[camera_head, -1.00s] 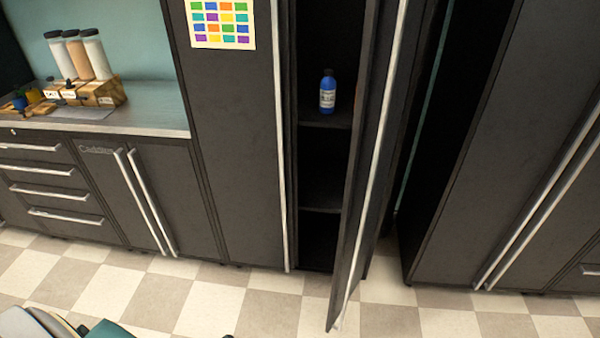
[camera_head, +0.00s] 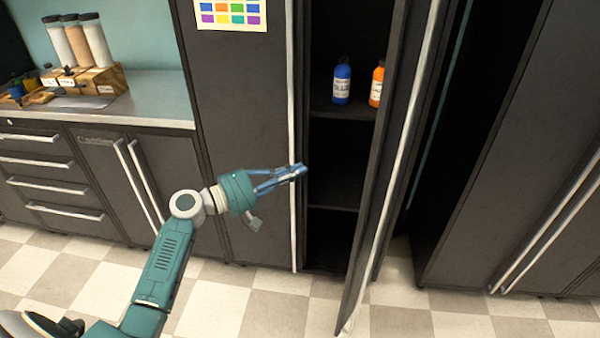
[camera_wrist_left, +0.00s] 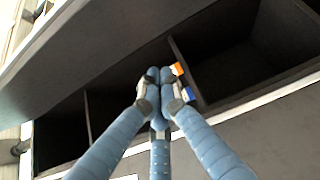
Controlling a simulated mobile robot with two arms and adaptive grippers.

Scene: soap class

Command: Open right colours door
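The right colours door (camera_head: 398,165) is a tall dark panel with a long pale handle. It stands ajar, swung out toward me, with a gap between it and the closed left door (camera_head: 240,130). My left gripper (camera_head: 303,170) is in front of the cabinet, by the left door's handle, at the left side of the gap. In the left wrist view its blue fingers (camera_wrist_left: 160,78) are together with nothing seen between them. A grey panel, probably the right door (camera_wrist_left: 75,45), fills the upper left there. My right gripper is not in view.
Inside the cabinet a blue bottle (camera_head: 342,82) and an orange bottle (camera_head: 377,86) stand on a shelf. A counter (camera_head: 165,100) with jars is at the left. Another dark cabinet (camera_head: 490,150) stands at the right. The checkered floor in front is clear.

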